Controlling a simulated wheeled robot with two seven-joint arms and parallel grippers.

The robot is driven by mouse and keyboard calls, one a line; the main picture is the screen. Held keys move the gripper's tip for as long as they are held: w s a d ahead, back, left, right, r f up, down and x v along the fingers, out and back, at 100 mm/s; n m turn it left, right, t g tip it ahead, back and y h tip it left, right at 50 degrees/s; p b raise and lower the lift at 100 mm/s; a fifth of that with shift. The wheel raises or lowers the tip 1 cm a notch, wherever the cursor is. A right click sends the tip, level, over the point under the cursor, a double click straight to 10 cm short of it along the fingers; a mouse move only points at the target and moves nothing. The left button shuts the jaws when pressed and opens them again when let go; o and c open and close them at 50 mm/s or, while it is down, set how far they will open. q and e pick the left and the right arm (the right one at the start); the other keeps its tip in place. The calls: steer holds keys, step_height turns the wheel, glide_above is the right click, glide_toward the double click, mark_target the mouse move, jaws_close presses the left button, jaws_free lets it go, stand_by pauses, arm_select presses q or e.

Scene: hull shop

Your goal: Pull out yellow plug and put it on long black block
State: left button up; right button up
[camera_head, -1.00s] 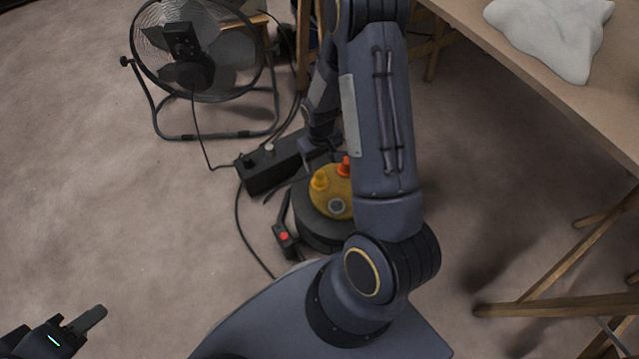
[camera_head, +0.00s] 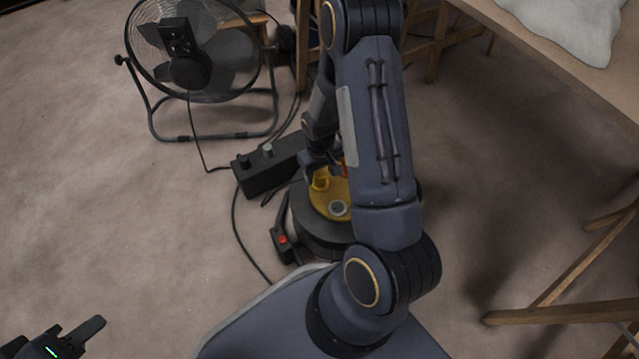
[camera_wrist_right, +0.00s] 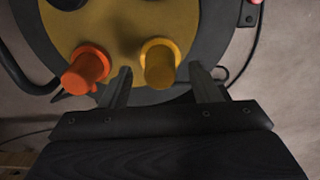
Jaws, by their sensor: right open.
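The yellow plug (camera_wrist_right: 160,64) stands in the yellow top of a round black reel (camera_head: 316,236). In the right wrist view it shows between and just beyond the two fingertips of my right gripper (camera_wrist_right: 160,80), which is open. In the head view the yellow plug (camera_head: 320,181) is partly hidden by my right gripper (camera_head: 322,164). An orange plug (camera_wrist_right: 86,68) is beside it, outside the left fingertip. The long black block (camera_head: 268,168) lies on the floor left of the reel, its right end hidden by my arm. My left gripper (camera_head: 84,335) is at the lower left; its jaws are unclear.
A fan (camera_head: 192,62) on a stand is behind the block, its cable running to it. A black piece with a red button (camera_head: 282,239) is at the reel's left side. A wooden table (camera_head: 540,60) stands at right. Floor at left is clear.

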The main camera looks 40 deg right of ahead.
mark_target(320, 174)
step_height(320, 174, down, 2)
steer(key=shift+f+b, duration=0.15)
steer(key=shift+b, duration=0.4)
arm_select(q)
steer(key=shift+f, duration=0.9)
